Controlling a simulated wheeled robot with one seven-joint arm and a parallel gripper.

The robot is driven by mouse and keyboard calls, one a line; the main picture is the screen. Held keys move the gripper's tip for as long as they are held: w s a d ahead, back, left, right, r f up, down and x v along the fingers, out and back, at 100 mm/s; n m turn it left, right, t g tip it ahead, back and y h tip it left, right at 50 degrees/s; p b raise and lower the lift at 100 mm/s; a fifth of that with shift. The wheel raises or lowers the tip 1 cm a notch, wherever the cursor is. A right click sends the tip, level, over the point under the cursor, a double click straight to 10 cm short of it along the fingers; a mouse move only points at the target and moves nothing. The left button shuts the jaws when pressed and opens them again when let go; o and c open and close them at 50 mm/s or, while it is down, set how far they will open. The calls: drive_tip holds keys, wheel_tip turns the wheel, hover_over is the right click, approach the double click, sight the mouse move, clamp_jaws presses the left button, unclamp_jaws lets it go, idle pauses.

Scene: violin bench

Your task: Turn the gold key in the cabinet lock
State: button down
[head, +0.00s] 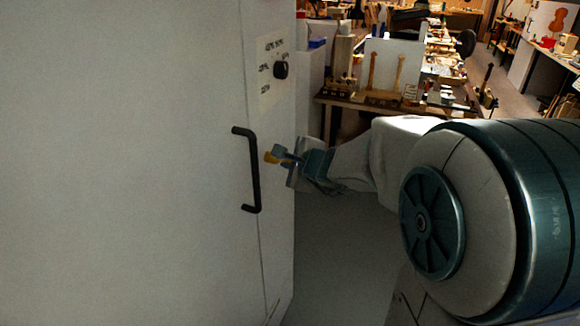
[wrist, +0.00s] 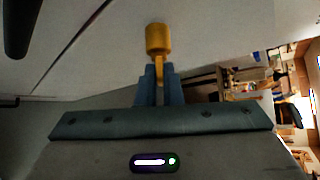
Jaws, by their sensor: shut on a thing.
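The gold key (wrist: 157,40) shows in the wrist view with its round gold end against the white cabinet face. My gripper (wrist: 158,88) is shut on the thin part of the key, with one blue finger on each side. In the head view the gold key (head: 270,157) is a small gold spot at the cabinet's right-hand front strip. My gripper (head: 284,152) reaches it from the right. The cabinet (head: 150,90) is large and white. The lock opening is not visible, so I cannot tell how the key is turned in it.
A black door handle (head: 254,170) stands out just left of the key. A workbench (head: 340,101) with wooden parts and tools stands behind. Floor right of the cabinet looks clear.

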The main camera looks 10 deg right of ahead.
drive_tip(key=shift+s+f+n+t+b, duration=0.1)
drive_tip(key=shift+f+n+t+b, duration=0.5)
drive_tip(key=shift+b, duration=3.55)
drive_tip(key=shift+r+t+h+b, duration=0.3)
drive_tip(key=shift+t+b, duration=0.3)
drive_tip(key=shift+b, duration=1.65)
drive_tip(key=shift+r, duration=0.1)
drive_tip(key=shift+f+n+b, duration=0.2)
drive_tip(key=shift+n+b, duration=0.1)
drive_tip(key=shift+b, duration=0.35)
drive_tip(key=shift+s+a+f+n+t+b, duration=0.15)
drive_tip(key=shift+n+t+b, duration=0.4)
drive_tip(key=shift+b, duration=2.55)
drive_tip(key=shift+w+d+f+n+t+b, duration=0.15)
drive_tip(key=shift+n+t+b, duration=0.4)
drive_tip(key=shift+b, duration=2.6)
drive_tip(key=shift+s+a+f+n+t+b, duration=0.15)
drive_tip(key=shift+n+t+b, duration=0.35)
drive_tip(key=shift+b, duration=2.6)
drive_tip(key=shift+r, duration=0.15)
